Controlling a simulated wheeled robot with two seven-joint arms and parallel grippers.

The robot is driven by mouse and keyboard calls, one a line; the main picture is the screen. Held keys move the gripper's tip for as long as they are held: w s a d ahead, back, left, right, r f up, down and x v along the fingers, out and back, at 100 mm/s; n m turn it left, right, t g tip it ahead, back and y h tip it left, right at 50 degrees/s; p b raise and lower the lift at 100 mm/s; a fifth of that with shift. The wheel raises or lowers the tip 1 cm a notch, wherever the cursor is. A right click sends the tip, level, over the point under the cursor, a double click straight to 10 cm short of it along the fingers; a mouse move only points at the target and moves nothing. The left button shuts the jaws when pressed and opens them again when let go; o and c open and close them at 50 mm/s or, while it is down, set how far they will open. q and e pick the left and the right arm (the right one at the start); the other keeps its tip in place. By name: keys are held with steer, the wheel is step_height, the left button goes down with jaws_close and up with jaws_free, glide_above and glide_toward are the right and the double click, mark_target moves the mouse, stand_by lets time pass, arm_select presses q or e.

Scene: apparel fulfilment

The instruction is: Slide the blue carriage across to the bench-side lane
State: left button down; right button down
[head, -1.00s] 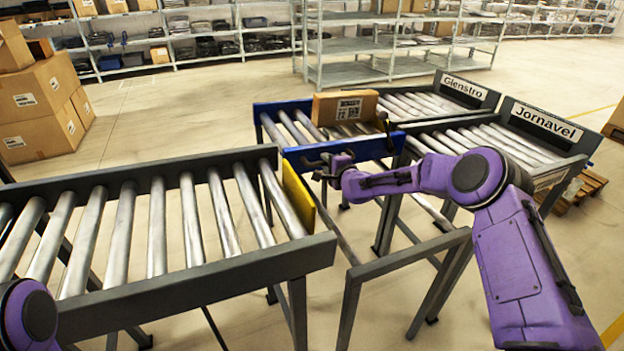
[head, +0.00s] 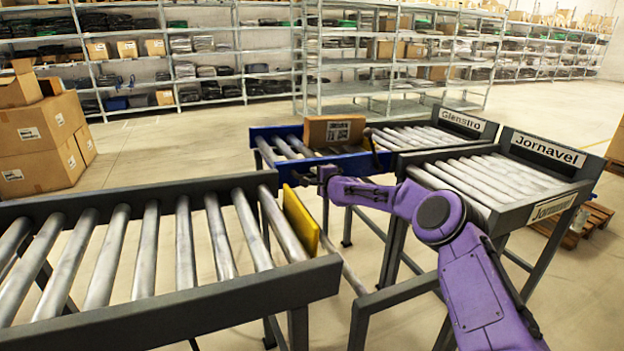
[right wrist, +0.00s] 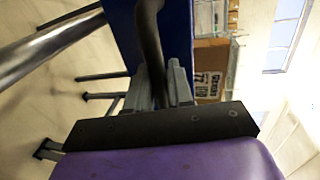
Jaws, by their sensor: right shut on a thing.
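The blue carriage (head: 347,164) is a short blue-framed roller section at the near end of the lane signed Glenstro (head: 408,137). A brown cardboard box (head: 333,130) with a white label stands on its rollers. My right gripper (head: 324,174) is at the carriage's near side. In the right wrist view its fingers (right wrist: 157,88) are shut on a dark curved handle (right wrist: 150,40) beside the carriage's blue side panel (right wrist: 178,35). The lane signed Jornavel (head: 480,182) lies nearer me, beside the Glenstro lane. My left gripper is not in view.
A grey-framed roller conveyor (head: 150,240) fills the left front, with a yellow plate (head: 300,220) at its right end. Rails run between it and the lanes. Cartons (head: 40,135) are stacked at far left. Shelving and open floor lie behind.

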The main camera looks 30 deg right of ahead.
steer(key=shift+d+r, duration=0.1)
steer(key=shift+r, duration=0.15)
steer(key=c, duration=1.4)
jaws_free()
steer(key=shift+o, duration=1.2)
steer(key=shift+w+f, duration=0.1)
steer(key=shift+w, duration=0.05)
steer(key=shift+w+f, duration=0.1)
steer(key=shift+f, duration=0.05)
steer(key=shift+s, duration=0.2)
steer(key=p+v, duration=0.1)
steer(key=v, duration=0.9)
